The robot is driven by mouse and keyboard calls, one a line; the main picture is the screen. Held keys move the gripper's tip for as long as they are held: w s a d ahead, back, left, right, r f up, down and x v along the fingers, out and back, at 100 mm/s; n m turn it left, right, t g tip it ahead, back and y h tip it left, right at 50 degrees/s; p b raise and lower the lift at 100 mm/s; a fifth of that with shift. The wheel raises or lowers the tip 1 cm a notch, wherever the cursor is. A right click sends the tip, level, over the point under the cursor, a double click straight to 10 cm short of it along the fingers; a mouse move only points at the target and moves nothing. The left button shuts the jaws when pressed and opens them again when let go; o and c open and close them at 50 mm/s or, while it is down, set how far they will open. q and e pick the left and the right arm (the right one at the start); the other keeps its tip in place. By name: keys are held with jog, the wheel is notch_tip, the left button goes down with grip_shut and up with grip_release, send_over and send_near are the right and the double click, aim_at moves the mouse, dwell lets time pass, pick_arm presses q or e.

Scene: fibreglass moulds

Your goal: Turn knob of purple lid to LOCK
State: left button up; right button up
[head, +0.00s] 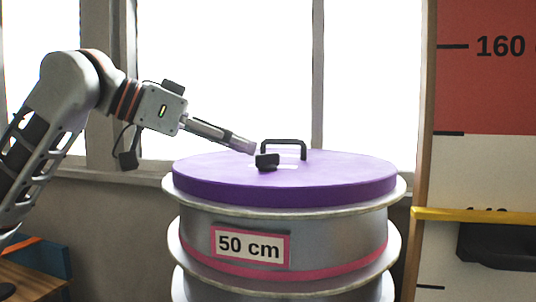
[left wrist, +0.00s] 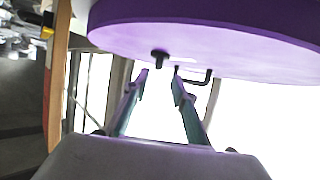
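The purple lid (head: 330,180) lies flat on top of a grey drum. Its black knob (head: 267,162) stands on a pale label patch near the lid's middle, which is too small to read. My left gripper (head: 248,147) reaches in from the left, with its tips just beside the knob. In the left wrist view, the lid (left wrist: 215,20) appears upside down at the top. There the knob (left wrist: 159,57) lines up with the gap between the open fingers of my left gripper (left wrist: 161,75), just beyond the tips. I cannot tell whether they touch. My right gripper is out of view.
A black handle (head: 284,143) stands on the lid just behind the knob, close to the fingers. The drum (head: 330,233) carries a "50 cm" sign (head: 249,247). A height board (head: 480,170) with a yellow strip stands at right. Bright windows are behind.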

aim_at(267, 155)
pick_arm(q)
jog(key=shift+w+d+f, duration=0.1)
jog(key=shift+d+f, duration=0.1)
jog(key=shift+d, duration=0.25)
jog(key=x, duration=0.4)
jog(key=shift+d+f+p, duration=0.1)
jog(key=shift+d+p, duration=0.25)
jog(key=shift+w+d+f, duration=0.25)
jog(key=shift+w+d, duration=0.1)
jog(key=shift+d, duration=0.1)
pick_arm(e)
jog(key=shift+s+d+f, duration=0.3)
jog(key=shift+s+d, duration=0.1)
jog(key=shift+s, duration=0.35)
pick_arm(q)
grip_shut()
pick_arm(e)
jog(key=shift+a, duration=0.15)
